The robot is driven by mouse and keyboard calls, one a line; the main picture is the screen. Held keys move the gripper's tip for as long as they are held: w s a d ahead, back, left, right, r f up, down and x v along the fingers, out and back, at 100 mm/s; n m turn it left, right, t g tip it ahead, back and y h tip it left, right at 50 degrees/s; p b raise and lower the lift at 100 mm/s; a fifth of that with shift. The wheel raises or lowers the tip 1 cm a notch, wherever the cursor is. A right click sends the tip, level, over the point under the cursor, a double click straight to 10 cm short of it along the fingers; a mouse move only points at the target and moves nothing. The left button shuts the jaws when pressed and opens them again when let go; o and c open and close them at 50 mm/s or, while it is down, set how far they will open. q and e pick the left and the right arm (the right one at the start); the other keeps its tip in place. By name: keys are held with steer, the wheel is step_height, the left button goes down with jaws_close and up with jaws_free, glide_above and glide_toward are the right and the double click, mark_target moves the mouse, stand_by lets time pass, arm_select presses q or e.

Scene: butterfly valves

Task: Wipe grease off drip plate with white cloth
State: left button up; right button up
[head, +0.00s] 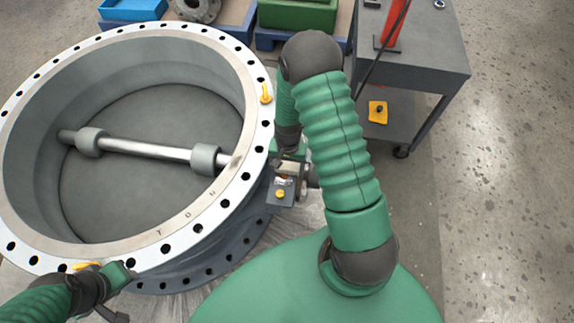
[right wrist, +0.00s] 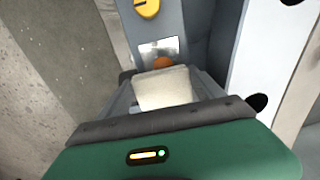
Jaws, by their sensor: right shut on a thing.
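A white cloth (right wrist: 165,88) is pinched between the fingers of my right gripper (right wrist: 163,80) in the right wrist view. Just beyond its far edge, an orange-brown grease blob (right wrist: 163,62) sits on the shiny drip plate (right wrist: 152,48). The cloth is very close to the blob; I cannot tell whether they touch. In the head view my right gripper (head: 292,168) is beside the valve flange, partly hidden by my arm, near the drip plate (head: 283,183). My left gripper (head: 112,283) is at the flange's lower left edge; its fingers are unclear.
The big round valve (head: 190,218) with a shaft across its bore fills the left. A yellow knob (head: 280,194) is close to the plate. Yellow hooks sit on the flange. A grey cart (head: 430,60) stands at the upper right; open floor (head: 500,200) lies right.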

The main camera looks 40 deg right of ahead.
steer(key=shift+f, duration=0.4)
steer(key=shift+a, duration=0.1)
steer(key=shift+s+a+r, duration=0.1)
steer(key=shift+s+a, duration=0.35)
steer(key=shift+a, duration=0.05)
steer(key=shift+s+a+f+p, duration=0.2)
steer(key=shift+s+a+p, duration=0.25)
steer(key=shift+s+a, duration=0.2)
steer(key=shift+w+d+r, duration=0.1)
steer(key=shift+w+d, duration=0.95)
steer(key=shift+d, duration=0.15)
steer(key=shift+s+a+p, duration=0.85)
steer(key=shift+s+a, duration=0.1)
steer(key=shift+a, duration=0.3)
steer(key=shift+w+d, duration=0.5)
steer(key=shift+d, duration=0.15)
steer(key=shift+w+d, duration=0.5)
steer(key=shift+d, duration=0.1)
